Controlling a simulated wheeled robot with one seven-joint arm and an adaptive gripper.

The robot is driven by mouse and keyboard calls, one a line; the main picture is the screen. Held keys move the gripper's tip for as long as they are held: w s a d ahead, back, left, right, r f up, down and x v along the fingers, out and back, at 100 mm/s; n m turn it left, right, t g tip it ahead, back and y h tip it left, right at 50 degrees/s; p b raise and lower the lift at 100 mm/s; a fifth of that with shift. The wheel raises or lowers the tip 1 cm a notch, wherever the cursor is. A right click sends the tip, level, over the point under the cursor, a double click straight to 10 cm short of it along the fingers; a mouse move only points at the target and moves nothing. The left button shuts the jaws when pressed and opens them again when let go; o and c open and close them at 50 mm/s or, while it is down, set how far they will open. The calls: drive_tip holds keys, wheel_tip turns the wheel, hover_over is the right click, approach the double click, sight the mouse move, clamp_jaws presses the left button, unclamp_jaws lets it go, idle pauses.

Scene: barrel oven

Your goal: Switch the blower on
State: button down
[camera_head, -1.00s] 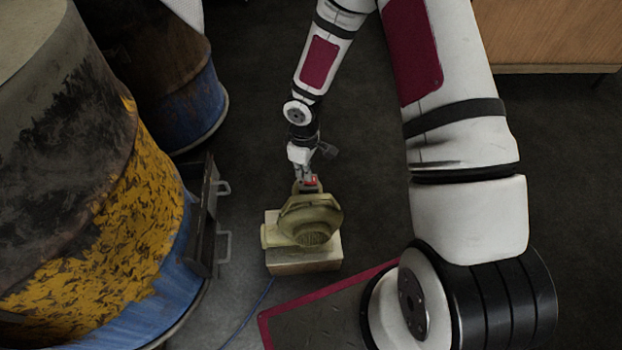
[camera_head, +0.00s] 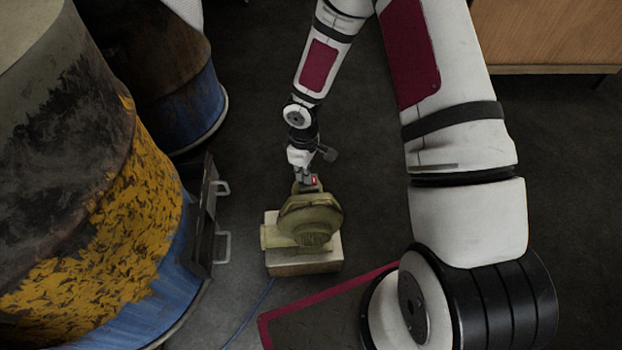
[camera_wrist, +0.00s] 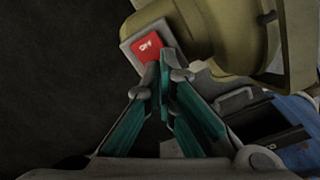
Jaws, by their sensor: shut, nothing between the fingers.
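The blower (camera_head: 311,217) is a dull yellow-green snail-shaped housing on a pale block (camera_head: 305,262), in the middle of the head view. It also fills the top right of the wrist view (camera_wrist: 224,35). A red switch (camera_wrist: 147,47) marked with white lettering sits in a grey box on the blower's side; it shows small in the head view (camera_head: 314,181). My gripper (camera_wrist: 162,66) is shut and empty. Its fingertips are at the lower right edge of the red switch; I cannot tell whether they touch it. In the head view my gripper (camera_head: 304,181) is at the blower's far side.
A yellow and blue barrel (camera_head: 95,220) with a hinged door and handles (camera_head: 222,247) stands on the left, another barrel (camera_head: 185,80) behind it. A blue cable (camera_head: 252,312) runs along the floor. A wooden cabinet (camera_head: 545,35) is at the top right.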

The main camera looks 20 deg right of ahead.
drive_tip(key=shift+f, duration=0.15)
drive_tip(key=shift+r+p, duration=2.85)
drive_tip(key=shift+r, duration=0.7)
